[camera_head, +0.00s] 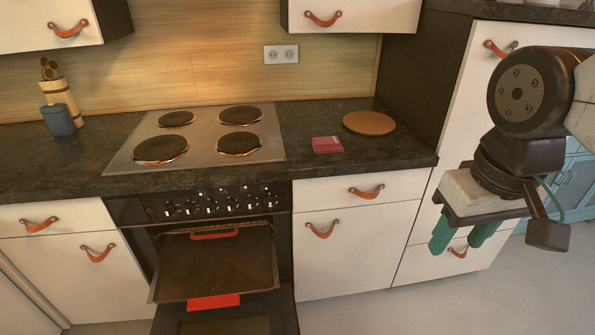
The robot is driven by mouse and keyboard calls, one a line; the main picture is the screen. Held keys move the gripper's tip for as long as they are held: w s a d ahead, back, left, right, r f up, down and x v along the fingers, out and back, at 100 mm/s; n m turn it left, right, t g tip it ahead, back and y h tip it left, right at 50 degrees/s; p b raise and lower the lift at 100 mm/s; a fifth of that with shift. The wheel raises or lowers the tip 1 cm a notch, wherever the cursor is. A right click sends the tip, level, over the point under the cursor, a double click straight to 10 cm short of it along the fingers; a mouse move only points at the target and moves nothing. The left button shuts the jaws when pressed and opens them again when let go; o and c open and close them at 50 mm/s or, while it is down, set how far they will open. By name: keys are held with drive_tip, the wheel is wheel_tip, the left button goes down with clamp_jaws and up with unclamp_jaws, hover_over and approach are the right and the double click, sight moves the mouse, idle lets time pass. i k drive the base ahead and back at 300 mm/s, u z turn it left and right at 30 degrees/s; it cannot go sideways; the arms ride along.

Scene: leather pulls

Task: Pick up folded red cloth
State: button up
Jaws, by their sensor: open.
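The folded red cloth (327,145) is a small flat reddish-pink square on the dark countertop. It lies just right of the stove top and left of a round brown board. My gripper (464,240) hangs at the right, in front of the cabinets, with its green fingers pointing down. It is open with a gap between the fingers, and I see nothing held. In the picture it is to the right of the cloth and lower, apart from it.
The round brown board (369,123) lies on the counter (400,150). The stove top (200,137) has several burners. The oven is open, with a tray (215,265) and a red item (213,302) at its front. A blue-grey jar (58,119) and a utensil holder stand at the left.

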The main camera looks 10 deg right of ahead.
sight(330, 144)
drive_tip(key=k, duration=0.55)
drive_tip(key=z, duration=0.75)
drive_tip(key=i, duration=2.15)
drive_tip(key=u, duration=0.65)
